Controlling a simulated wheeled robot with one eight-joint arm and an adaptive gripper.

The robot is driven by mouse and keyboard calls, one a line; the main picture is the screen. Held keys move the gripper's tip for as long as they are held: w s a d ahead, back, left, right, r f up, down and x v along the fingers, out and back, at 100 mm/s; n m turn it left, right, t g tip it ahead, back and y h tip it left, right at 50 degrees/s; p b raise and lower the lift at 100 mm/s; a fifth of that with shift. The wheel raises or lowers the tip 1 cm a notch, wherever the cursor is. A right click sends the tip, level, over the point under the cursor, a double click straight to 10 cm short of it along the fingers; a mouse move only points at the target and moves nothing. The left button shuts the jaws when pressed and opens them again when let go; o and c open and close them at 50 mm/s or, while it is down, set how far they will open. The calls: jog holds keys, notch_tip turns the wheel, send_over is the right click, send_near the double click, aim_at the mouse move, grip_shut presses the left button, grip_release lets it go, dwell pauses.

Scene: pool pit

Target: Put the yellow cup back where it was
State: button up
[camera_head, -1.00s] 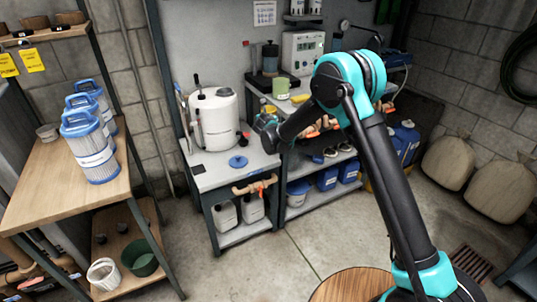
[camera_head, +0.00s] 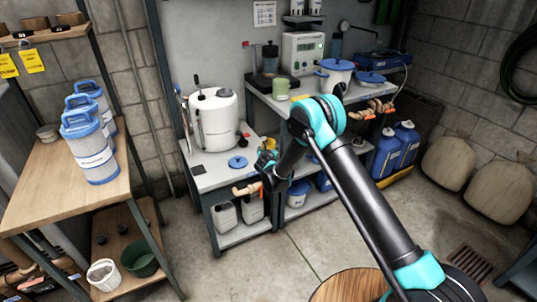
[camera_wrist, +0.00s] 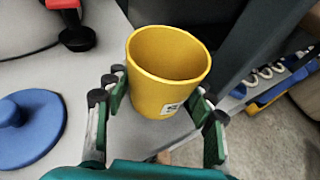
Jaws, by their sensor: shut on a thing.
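The yellow cup (camera_wrist: 168,75) is upright, open end up, between the fingers of my gripper (camera_wrist: 162,98) in the wrist view. The fingers are shut on its sides. It hangs over or stands on the front right part of the light grey bench top (camera_wrist: 85,75); I cannot tell whether its base touches. In the head view only a small yellow piece of the cup (camera_head: 269,143) shows, as my gripper (camera_head: 266,158) and arm hide most of it.
A blue disc (camera_head: 237,162) lies left of the cup on the bench; it also shows in the wrist view (camera_wrist: 30,125). A white canister (camera_head: 214,120) stands behind it. A dark post (camera_wrist: 240,50) rises close to the cup's right. A green cup (camera_head: 281,87) stands on the higher bench.

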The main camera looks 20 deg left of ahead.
jog(key=shift+f, duration=1.1)
jog(key=shift+f, duration=0.15)
jog(key=o, duration=1.2)
jog(key=shift+s+r, duration=0.1)
jog(key=shift+r, duration=0.1)
jog(key=v, duration=1.1)
jog(key=shift+s+d+r, duration=0.15)
jog(key=shift+s+r, duration=0.05)
jog(key=shift+s, duration=0.15)
